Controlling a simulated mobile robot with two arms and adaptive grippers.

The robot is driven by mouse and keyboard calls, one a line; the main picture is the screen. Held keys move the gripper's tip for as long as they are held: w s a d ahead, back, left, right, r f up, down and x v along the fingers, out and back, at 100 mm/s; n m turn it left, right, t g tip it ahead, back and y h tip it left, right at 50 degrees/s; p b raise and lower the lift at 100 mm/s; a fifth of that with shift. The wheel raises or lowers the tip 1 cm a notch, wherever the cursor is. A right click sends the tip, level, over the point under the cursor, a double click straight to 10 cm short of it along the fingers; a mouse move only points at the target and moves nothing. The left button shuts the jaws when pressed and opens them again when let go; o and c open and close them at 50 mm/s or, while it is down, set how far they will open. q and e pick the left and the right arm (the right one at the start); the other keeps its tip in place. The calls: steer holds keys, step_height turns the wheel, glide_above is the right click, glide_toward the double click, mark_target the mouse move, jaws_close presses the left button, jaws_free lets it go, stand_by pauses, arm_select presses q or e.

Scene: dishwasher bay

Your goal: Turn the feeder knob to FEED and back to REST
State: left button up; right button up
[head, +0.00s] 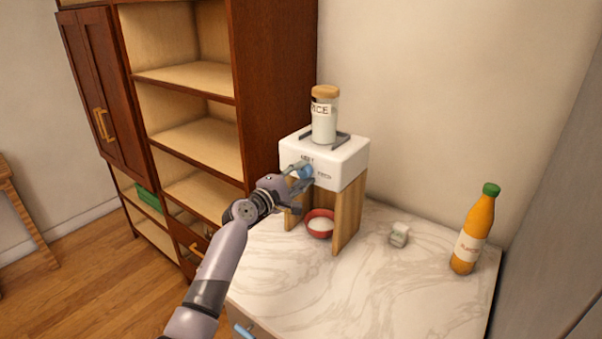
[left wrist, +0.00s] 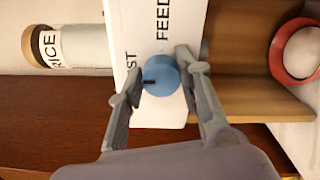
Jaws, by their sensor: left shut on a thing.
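The blue feeder knob (head: 305,171) sits on the front of the white feeder box (head: 345,160). My left gripper (head: 299,176) reaches it from the front left and is shut on it. In the left wrist view, the knob (left wrist: 160,79) lies between the two fingertips (left wrist: 158,73). Its dark pointer mark is on the left of its face, on the side of the partly hidden REST lettering (left wrist: 130,65). The FEED lettering (left wrist: 162,20) shows above the knob. My right gripper is not in view.
A jar labelled RICE (head: 324,118) stands on the feeder. A red bowl (head: 319,229) with white contents sits under it, between wooden legs (head: 347,215). A small white object (head: 399,235) and an orange bottle (head: 474,230) stand to the right on the marble counter (head: 370,285).

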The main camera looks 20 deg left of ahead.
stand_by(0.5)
arm_select(q)
steer(key=o, duration=1.1)
steer(key=shift+o, duration=0.2)
steer(key=shift+s+a, duration=0.1)
steer(key=shift+s, duration=0.05)
steer(key=shift+s+a, duration=0.1)
steer(key=shift+s, duration=0.2)
steer(key=v, duration=1.1)
